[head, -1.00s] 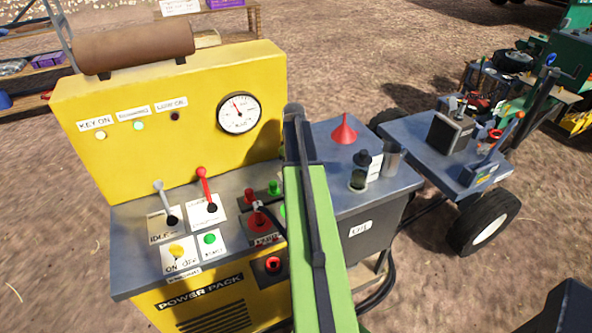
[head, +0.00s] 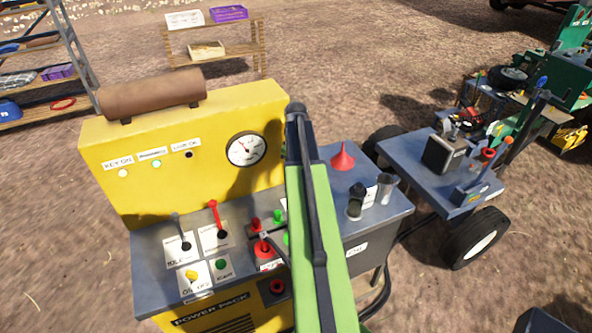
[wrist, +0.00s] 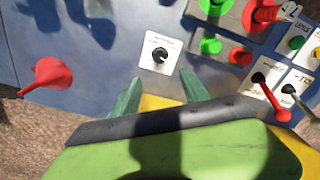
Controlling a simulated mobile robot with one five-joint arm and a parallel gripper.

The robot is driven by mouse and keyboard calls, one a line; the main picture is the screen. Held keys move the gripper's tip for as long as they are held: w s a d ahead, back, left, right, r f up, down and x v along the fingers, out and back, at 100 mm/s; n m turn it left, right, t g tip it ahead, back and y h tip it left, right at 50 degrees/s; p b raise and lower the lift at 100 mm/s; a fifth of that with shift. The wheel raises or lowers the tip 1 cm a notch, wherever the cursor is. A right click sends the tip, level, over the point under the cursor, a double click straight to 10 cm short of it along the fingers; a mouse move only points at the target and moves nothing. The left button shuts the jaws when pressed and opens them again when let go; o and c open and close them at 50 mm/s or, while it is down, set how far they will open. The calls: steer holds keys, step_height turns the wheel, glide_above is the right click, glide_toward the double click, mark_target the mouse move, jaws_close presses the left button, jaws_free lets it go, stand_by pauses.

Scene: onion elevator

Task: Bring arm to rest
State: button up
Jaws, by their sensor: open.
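My green arm stretches forward over the yellow power pack (head: 190,120) in the head view and hides part of its panel. My gripper shows in the wrist view (wrist: 158,95) with its two green fingers apart and nothing between them. The fingers point at a black knob (wrist: 160,55) on a white label on the grey top. In the head view my gripper's fingers cannot be made out.
A red funnel (head: 342,158), a dark bottle (head: 356,203) and a metal cup (head: 386,188) stand right of my arm. Red lever (head: 215,218) and grey lever (head: 179,230) rise at left. A wheeled cart (head: 405,147) stands at right. Shelves (head: 214,50) stand behind on open dirt.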

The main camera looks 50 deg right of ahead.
steer(key=shift+r+p, duration=0.3)
steer(key=shift+r, duration=0.6)
steer(key=w+a+f+b, duration=0.2)
steer(key=w+a, duration=0.1)
steer(key=a, duration=0.8)
steer(key=w+a+f+b, duration=0.2)
steer(key=a, duration=1)
steer(key=s+a+f+b, duration=0.1)
steer(key=a, duration=1)
steer(key=s+a+f+m+b, duration=0.1)
steer(key=s+a+f+b, duration=0.1)
steer(key=a, duration=0.9)
steer(key=shift+a+f+m, duration=0.15)
steer(key=shift+a+m, duration=0.15)
steer(key=shift+a, duration=0.1)
